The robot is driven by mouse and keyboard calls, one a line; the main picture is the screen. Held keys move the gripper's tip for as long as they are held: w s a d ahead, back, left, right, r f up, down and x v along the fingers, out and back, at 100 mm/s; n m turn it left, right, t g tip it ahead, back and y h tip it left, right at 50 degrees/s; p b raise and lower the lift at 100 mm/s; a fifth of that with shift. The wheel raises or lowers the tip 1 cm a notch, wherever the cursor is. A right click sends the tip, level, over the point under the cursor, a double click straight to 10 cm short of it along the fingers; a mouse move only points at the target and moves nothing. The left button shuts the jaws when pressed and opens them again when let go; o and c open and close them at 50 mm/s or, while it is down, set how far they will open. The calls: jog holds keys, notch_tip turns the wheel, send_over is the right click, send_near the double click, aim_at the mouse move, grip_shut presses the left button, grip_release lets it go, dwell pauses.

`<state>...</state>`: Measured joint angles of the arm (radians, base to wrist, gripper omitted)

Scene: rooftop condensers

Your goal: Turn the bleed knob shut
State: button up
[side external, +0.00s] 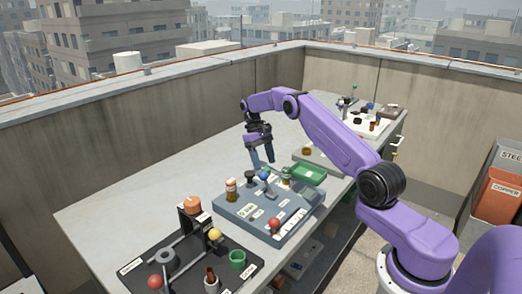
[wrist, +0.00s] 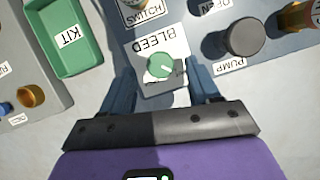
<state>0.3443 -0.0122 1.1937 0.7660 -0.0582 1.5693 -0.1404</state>
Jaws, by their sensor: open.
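The bleed knob (wrist: 160,66) is a small round green knob with a pale pointer mark towards its lower right. It sits on a grey plate with a white BLEED label, upside down in the wrist view. My gripper (wrist: 161,78) is open and empty, its two blue fingers left and right of the knob's plate, with visible gaps to the knob. In the side view my gripper (side external: 262,160) points down over the far edge of the blue-grey panel (side external: 250,211). I cannot clearly pick out the knob there, nor tell the fingertips' height above it.
A green KIT tray (wrist: 66,36) lies on the other side. The panel also carries a blue ball (side external: 264,174) and red ball (side external: 275,223). The bench's left part (side external: 120,205) is bare.

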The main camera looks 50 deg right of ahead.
jog(key=v, duration=0.5)
jog(key=shift+r, duration=0.2)
dwell(0.6)
